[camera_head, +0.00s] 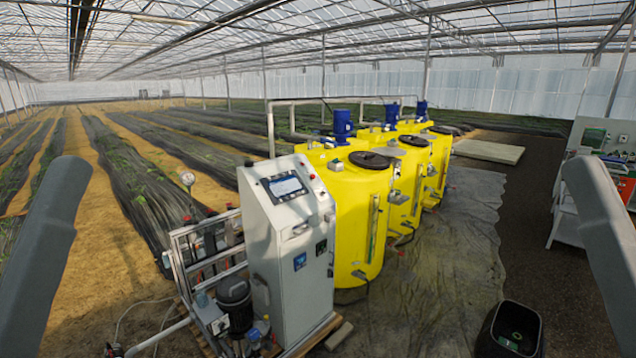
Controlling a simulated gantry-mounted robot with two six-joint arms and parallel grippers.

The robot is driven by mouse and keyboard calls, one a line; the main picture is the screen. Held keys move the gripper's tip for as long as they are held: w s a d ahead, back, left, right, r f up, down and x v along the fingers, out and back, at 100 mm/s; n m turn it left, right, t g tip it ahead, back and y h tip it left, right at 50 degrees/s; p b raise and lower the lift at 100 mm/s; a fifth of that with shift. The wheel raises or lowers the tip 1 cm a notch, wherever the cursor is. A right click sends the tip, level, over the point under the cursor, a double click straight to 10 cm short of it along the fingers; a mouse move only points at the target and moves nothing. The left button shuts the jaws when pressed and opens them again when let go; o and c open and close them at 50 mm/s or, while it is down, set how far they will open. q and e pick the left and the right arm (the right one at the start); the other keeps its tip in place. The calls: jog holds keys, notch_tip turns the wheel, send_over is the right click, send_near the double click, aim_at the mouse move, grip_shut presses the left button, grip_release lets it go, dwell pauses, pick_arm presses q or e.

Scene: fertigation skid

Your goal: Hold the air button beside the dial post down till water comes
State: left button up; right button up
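A round white dial (187,178) stands on a thin post at the left of the skid frame (178,262). The air button beside the post is too small to make out. The post's lower part is hard to tell from the frame's pipes. No water is visible coming out. Only grey links of my two arms show, at the left and right picture edges. Both of my grippers are out of view, so nothing shows of what they hold.
A white control cabinet (290,268) with a screen stands right of the frame, beside a dark pump (234,300). Yellow tanks (352,222) stand behind it. A black bin (510,330) is at front right. Bare sandy floor (95,295) lies left of the skid.

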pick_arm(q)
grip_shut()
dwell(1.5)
